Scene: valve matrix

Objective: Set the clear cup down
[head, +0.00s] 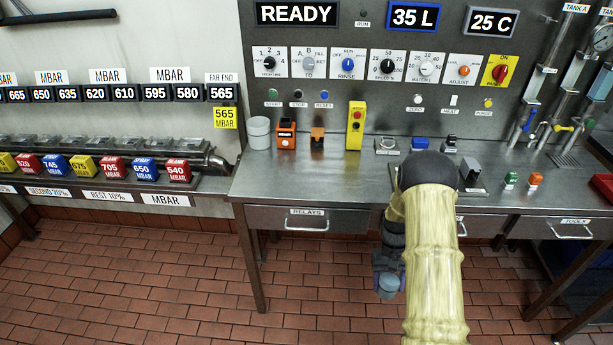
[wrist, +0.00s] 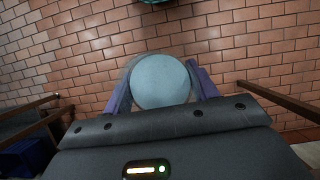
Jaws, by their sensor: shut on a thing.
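The clear cup (wrist: 160,82) shows in the wrist view as a round, pale blue-grey shape between the two purple fingers of my gripper (wrist: 162,88). My gripper is shut on it. In the head view, my gripper (head: 386,270) hangs below my forearm, in front of the workbench and lower than its top. The cup (head: 388,287) is a small bluish cylinder there, held over the brick floor. My arm hides part of the bench top and drawer fronts.
The steel workbench (head: 300,180) has free room at its left front. A white cup-like container (head: 259,132), an orange-and-black device (head: 286,135) and a yellow switch box (head: 355,125) stand along its back. A drawer labelled RELAYS (head: 307,219) is closed. Bench legs flank the gripper.

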